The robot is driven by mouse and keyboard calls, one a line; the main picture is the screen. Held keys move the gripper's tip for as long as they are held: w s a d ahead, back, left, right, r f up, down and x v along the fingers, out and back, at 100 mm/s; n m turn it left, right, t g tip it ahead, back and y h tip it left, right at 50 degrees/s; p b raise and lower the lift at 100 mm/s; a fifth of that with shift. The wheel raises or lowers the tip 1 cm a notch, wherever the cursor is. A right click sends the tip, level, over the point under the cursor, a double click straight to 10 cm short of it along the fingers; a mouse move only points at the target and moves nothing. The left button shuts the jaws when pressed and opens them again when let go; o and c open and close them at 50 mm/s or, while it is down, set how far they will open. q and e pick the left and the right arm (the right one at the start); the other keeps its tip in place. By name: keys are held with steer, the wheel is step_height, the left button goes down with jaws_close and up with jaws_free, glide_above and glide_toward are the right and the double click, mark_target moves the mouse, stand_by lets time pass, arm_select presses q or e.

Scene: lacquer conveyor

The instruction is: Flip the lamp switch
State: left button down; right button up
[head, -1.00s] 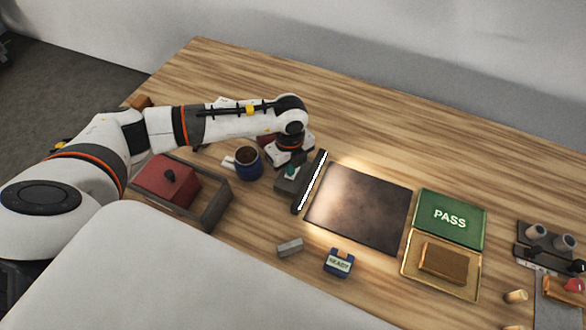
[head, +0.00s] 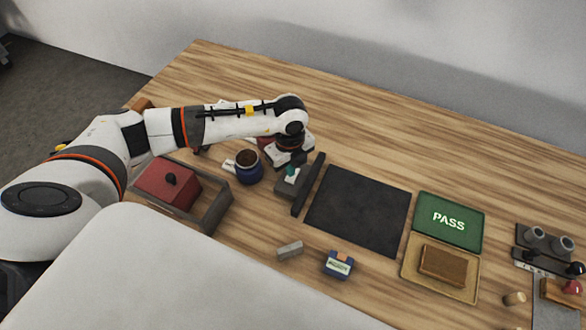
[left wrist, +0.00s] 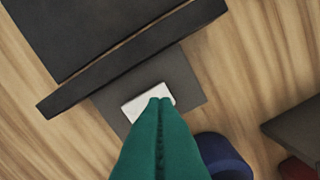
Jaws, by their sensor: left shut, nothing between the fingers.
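The lamp is a dark bar (head: 308,185) beside the black mat, and it is unlit. It also shows in the left wrist view (left wrist: 130,62). The grey switch base (head: 287,189) sits against the bar's left side. In the left wrist view the white switch rocker (left wrist: 133,107) lies on the grey base (left wrist: 184,77). My left gripper (head: 291,173) is shut and empty, pointing down over the switch. Its teal fingertips (left wrist: 160,101) overlap the rocker's edge; I cannot tell whether they touch. My right gripper is out of view.
A blue cup (head: 249,172) stands close left of the switch, with an open tray (head: 213,214) and red lidded box (head: 168,187) beyond. A black mat (head: 358,212) lies right of the lamp, then a green PASS panel (head: 449,221).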

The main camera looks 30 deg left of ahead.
mark_target(290, 179)
arm_select(q)
step_height(290, 179, up, 5)
steer(key=p, duration=0.3)
steer(key=shift+r, duration=0.1)
steer(key=shift+s, duration=0.1)
stand_by(0.5)
